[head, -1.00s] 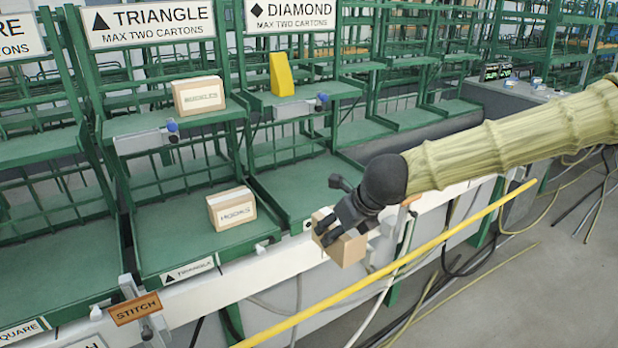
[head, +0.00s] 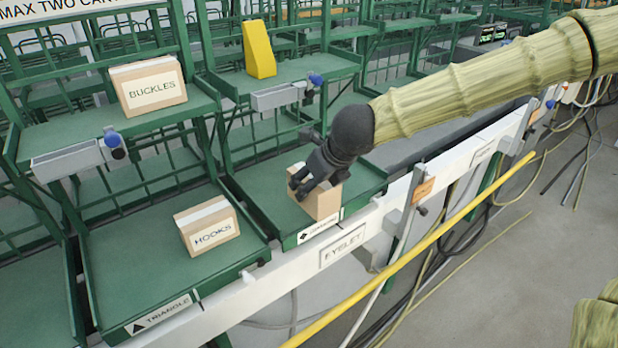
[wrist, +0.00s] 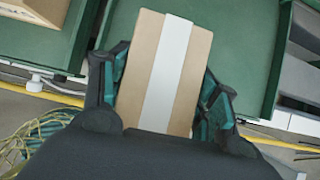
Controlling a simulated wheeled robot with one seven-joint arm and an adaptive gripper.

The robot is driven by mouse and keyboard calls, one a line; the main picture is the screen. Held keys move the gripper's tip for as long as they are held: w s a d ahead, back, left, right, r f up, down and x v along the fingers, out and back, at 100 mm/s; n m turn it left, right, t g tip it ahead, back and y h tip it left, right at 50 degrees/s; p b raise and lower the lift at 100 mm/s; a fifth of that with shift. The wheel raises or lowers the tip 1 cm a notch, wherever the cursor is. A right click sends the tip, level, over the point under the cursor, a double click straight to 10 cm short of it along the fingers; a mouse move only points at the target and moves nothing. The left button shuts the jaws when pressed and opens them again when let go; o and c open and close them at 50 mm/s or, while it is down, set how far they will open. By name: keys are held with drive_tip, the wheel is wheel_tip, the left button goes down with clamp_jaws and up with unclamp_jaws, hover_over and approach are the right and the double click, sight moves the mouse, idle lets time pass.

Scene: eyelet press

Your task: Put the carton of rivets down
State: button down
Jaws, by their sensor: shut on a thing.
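A plain brown carton (head: 325,203) is held in my gripper (head: 316,184) at the front of the lower diamond shelf (head: 262,190). No print on it faces the head camera. The wrist view shows the carton's top (wrist: 192,55) with a pale tape strip, between the two fingers of my gripper (wrist: 163,90), which is shut on it. Green shelf floor (wrist: 240,50) shows beyond and beside the carton. I cannot tell whether its underside touches the shelf. The black fingers hide part of the carton in the head view.
A HOOKS carton (head: 208,230) sits on the lower triangle shelf to the left. A BUCKLES carton (head: 148,88) and a yellow wedge-shaped block (head: 258,50) stand on upper shelves. A yellow rail (head: 420,238) runs along the front. The diamond shelf is otherwise clear.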

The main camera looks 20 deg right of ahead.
drive_tip(key=w+d, duration=0.2)
drive_tip(key=w, duration=0.2)
drive_tip(key=w+d+p, duration=0.1)
drive_tip(key=w+d, duration=0.1)
drive_tip(key=w, duration=0.2)
drive_tip(key=w+d+f+p, duration=0.1)
drive_tip(key=w+d, duration=0.2)
drive_tip(key=w, duration=0.2)
drive_tip(key=shift+w+f, duration=0.1)
drive_tip(key=shift+f, duration=1.8)
drive_tip(key=shift+c, duration=2)
unclamp_jaws()
drive_tip(key=shift+d, duration=0.1)
drive_tip(key=v, duration=1.2)
drive_tip(key=shift+p, duration=0.35)
